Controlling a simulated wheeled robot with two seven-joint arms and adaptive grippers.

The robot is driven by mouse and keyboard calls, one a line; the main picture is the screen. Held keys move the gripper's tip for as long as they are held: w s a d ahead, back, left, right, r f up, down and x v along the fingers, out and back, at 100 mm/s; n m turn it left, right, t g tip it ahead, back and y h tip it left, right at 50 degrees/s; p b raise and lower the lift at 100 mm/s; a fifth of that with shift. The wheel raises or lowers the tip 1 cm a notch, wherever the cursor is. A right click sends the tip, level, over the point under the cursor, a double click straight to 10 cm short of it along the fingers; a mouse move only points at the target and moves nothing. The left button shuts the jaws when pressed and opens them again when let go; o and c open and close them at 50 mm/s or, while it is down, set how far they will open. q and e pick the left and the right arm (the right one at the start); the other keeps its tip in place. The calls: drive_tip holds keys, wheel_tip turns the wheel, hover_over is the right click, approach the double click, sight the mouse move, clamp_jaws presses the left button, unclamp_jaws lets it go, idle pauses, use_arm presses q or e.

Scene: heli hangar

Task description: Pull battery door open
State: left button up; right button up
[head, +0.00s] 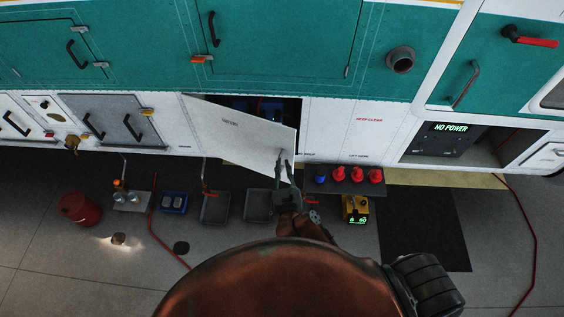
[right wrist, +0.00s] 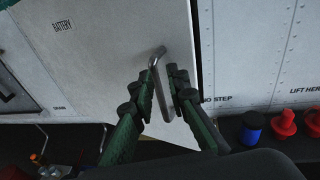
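The battery door (head: 240,130) is a white panel marked "BATTERY" in the lower white band of the helicopter's side. It stands partly open, swung out from its left edge, with a dark bay (head: 270,108) and something blue showing behind it. In the right wrist view the door (right wrist: 100,60) carries a bent metal handle (right wrist: 155,78) near its free edge. My left gripper is not in view.
Below are dark trays (head: 216,208), a red bucket (head: 79,207), a shelf with red plugs (head: 357,174) and a blue one, and a yellow unit (head: 355,208). A "NO POWER" panel (head: 450,135) is at right. Red cables run across the floor.

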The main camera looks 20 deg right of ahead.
drive_tip(key=shift+s+a, duration=0.35)
drive_tip(key=shift+s, duration=0.2)
drive_tip(key=shift+s+a, duration=0.35)
drive_tip(key=shift+s, duration=0.2)
drive_tip(key=shift+p, duration=0.3)
